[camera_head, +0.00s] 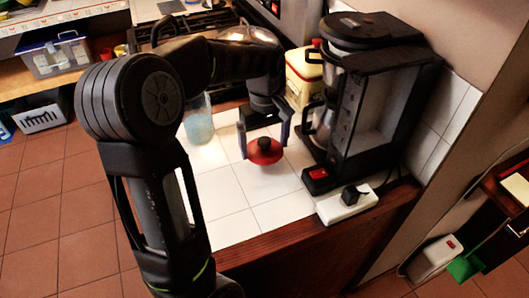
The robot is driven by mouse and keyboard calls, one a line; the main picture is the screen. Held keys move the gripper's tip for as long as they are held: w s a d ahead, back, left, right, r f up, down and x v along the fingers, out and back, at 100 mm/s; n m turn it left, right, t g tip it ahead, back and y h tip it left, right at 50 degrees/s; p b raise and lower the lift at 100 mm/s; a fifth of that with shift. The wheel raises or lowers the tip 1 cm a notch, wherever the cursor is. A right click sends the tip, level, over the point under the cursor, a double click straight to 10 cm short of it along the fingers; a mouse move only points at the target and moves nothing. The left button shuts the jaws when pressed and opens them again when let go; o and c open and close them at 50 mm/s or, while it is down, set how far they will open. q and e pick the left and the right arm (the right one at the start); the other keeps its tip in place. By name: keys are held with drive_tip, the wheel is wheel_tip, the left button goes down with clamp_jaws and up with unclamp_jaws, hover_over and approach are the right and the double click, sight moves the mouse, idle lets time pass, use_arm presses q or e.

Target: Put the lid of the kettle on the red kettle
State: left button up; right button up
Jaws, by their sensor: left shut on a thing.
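The red kettle lid (263,156) with a black knob (264,143) is between the fingers of my left gripper (264,138). The gripper is shut on it, and the lid appears above the white tiled counter. I cannot make out the red kettle's body; my left arm covers part of the counter and stove. My right gripper is out of view.
A black coffee machine (382,98) stands right of the lid, with a white power strip (346,204) in front. A cream canister (302,74) and a bluish glass (198,124) stand farther back. The counter's front tiles (228,228) are clear.

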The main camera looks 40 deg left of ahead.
sight(264, 154)
use_arm(q)
drive_tip(key=shift+f, duration=1.85)
drive_tip(key=shift+f, duration=0.15)
drive_tip(key=o, duration=1.3)
drive_tip(key=shift+c, duration=0.2)
wheel_tip(264, 154, up, 12)
drive_tip(key=shift+r, duration=0.15)
